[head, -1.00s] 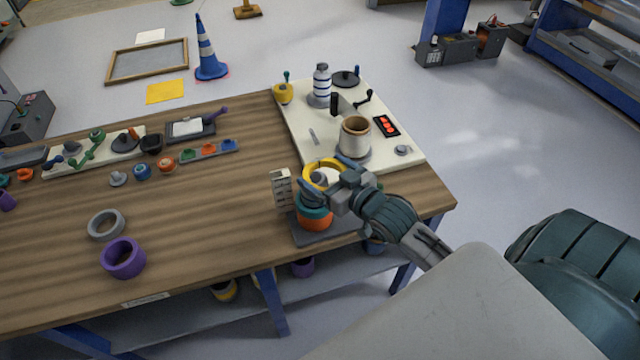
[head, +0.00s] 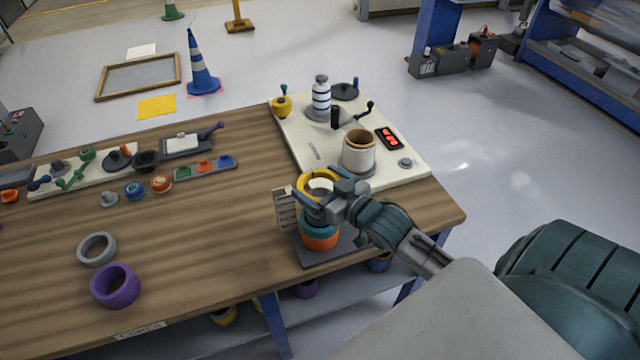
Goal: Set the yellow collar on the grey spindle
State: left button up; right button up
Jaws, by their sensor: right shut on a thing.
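The yellow collar (head: 306,182) is a ring held by my right gripper (head: 328,190) near the front right of the bench. My right gripper is shut on its near side. The collar is over a stack with a teal ring (head: 319,229) and an orange ring (head: 319,242) on a dark base plate (head: 333,250). A pale round top (head: 320,185) shows through the collar's opening. The grey spindle is mostly hidden by my gripper and the rings, and I cannot tell whether the collar is around it or above it. My left gripper is not in view.
A pale slotted block (head: 286,209) stands just left of the stack. Behind it is a white board (head: 302,153) with a cream cup (head: 359,151) and a striped bottle (head: 321,97). A grey ring (head: 97,249) and purple ring (head: 116,286) lie left; the middle wood is clear.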

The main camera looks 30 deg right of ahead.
aim_at(320, 195)
jog(key=shift+f, duration=0.45)
jog(key=shift+f+b, duration=0.25)
jog(key=shift+b, duration=0.3)
jog(key=shift+f+b, duration=0.55)
jog(key=shift+b, duration=0.05)
jog(key=shift+f+b, duration=0.5)
pick_arm(q)
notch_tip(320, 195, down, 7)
jog(key=b, duration=0.3)
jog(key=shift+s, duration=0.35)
pick_arm(e)
jog(key=shift+f, duration=2.85)
jog(key=o, duration=0.8)
jog(key=shift+c, duration=0.2)
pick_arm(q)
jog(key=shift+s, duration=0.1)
pick_arm(e)
jog(key=shift+s, duration=0.15)
